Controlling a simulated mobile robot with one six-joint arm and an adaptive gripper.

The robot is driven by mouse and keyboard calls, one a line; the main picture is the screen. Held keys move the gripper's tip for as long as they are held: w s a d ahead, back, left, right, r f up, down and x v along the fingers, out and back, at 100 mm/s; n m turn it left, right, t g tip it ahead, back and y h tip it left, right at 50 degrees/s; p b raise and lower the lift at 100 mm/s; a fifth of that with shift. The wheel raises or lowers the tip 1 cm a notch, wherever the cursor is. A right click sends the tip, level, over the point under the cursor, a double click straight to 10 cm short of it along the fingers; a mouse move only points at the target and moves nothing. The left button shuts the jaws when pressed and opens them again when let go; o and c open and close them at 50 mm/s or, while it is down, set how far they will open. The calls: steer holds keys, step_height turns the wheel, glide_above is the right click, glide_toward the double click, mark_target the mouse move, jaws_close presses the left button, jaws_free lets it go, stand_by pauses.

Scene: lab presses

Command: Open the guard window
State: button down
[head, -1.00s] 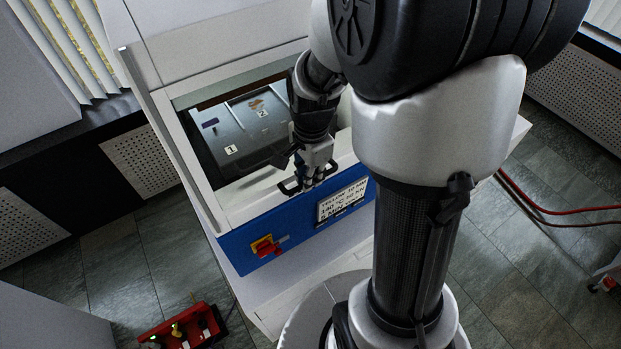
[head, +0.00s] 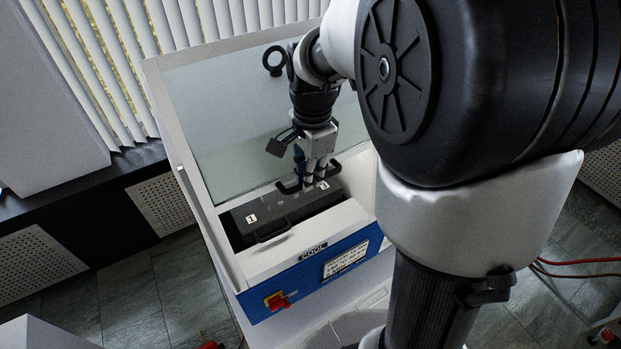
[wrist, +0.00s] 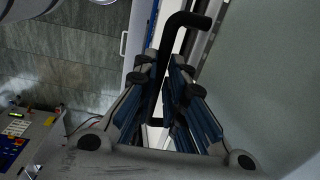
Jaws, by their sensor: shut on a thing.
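The guard window (head: 235,140) is a clear pane in a white frame on the press (head: 305,285). It stands raised at the back of the press, above the dark opening. Its black bar handle (head: 335,172) is at the pane's lower edge. My gripper (head: 312,183) is shut on this handle. In the wrist view, the black handle (wrist: 188,19) runs between the blue-padded fingers of my gripper (wrist: 168,95); part of it is hidden by them. The pane (wrist: 270,60) fills the right side there.
Inside the opening is a dark block (head: 270,218) with labels 1 and 2 and a second black handle (head: 272,236). A red and yellow switch (head: 277,300) is on the blue front. Blinds (head: 130,60) hang behind the press. A red hose (head: 575,268) is at right.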

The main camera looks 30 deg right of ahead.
steer(key=shift+r, duration=0.35)
steer(key=c, duration=1.7)
jaws_free()
steer(key=shift+o, duration=0.2)
step_height(320, 180, up, 12)
steer(key=shift+s, duration=0.3)
